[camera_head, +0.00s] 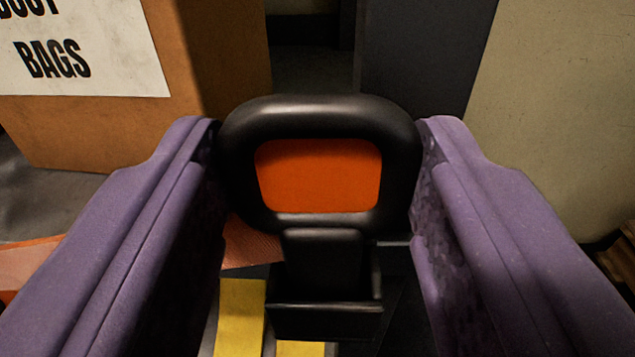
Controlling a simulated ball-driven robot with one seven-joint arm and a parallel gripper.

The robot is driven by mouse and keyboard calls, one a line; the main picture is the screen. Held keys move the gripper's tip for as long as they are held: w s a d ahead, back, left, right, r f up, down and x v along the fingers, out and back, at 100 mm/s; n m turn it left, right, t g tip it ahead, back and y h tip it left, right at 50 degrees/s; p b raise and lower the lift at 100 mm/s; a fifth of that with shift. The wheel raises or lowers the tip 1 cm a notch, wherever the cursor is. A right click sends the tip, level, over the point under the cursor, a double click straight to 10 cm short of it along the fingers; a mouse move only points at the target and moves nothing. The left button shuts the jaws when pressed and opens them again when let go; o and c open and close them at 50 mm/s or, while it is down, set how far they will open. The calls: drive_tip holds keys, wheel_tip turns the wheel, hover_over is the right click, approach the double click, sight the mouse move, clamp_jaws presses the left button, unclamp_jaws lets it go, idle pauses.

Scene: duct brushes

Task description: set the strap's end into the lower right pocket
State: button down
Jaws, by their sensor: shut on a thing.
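My gripper (318,165) has two purple fingers, shut on the sides of the strap's end (318,110), a thick black rounded frame around a bright orange middle. A black tongue (323,250) runs down from the frame. Its lower part is inside or just behind the rim of a small open black pocket (325,322); I cannot tell how deep it sits. The frame stands roughly upright and centred over the pocket. An orange woven strap (248,245) shows behind and to the left, partly hidden by the left finger. Other pockets cannot be made out.
A brown cardboard box (110,135) with a white label reading "BAGS" stands at the back left. A dark panel (425,60) and a pale wall (560,110) are behind to the right. Yellow strips (240,315) lie below, left of and under the pocket.

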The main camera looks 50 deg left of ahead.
drive_tip(key=shift+f, duration=0.6)
drive_tip(key=shift+c, duration=1.6)
unclamp_jaws()
drive_tip(key=p+v, duration=0.3)
drive_tip(key=v, duration=0.4)
drive_tip(key=shift+s+d, duration=0.25)
drive_tip(key=shift+d, duration=0.05)
